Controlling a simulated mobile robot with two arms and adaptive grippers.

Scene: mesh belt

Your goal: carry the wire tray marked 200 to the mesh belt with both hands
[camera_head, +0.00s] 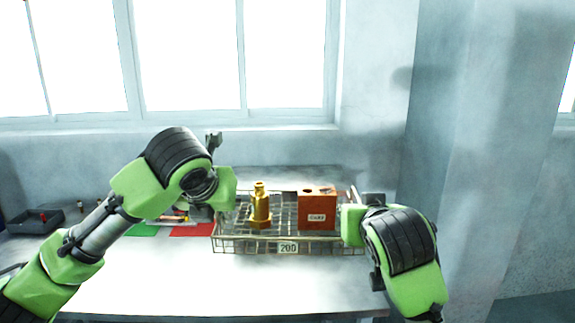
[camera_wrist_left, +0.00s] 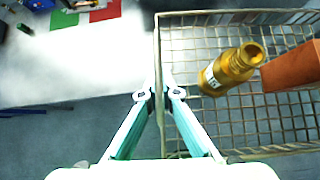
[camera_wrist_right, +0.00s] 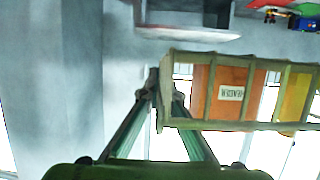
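The wire tray (camera_head: 330,247) marked 200 is in front of me at the worktable. It holds a brass bottle-shaped piece (camera_head: 260,207) and an orange-brown box (camera_head: 317,211) with a white label. My left gripper (camera_wrist_left: 158,93) has its fingers on both sides of the tray's left wall. My right gripper (camera_wrist_right: 163,90) has its fingers closed at the tray's opposite end wall. In the head view the fingertips are mostly hidden by the hands. I cannot tell whether the tray touches the table. No mesh belt is seen.
The white table (camera_head: 200,285) is bare in front of the tray. A green mat and a red mat (camera_head: 190,230) lie left of it, and a dark bin (camera_head: 35,220) stands at the far left. A wall and windows are behind; a wall juts out at right.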

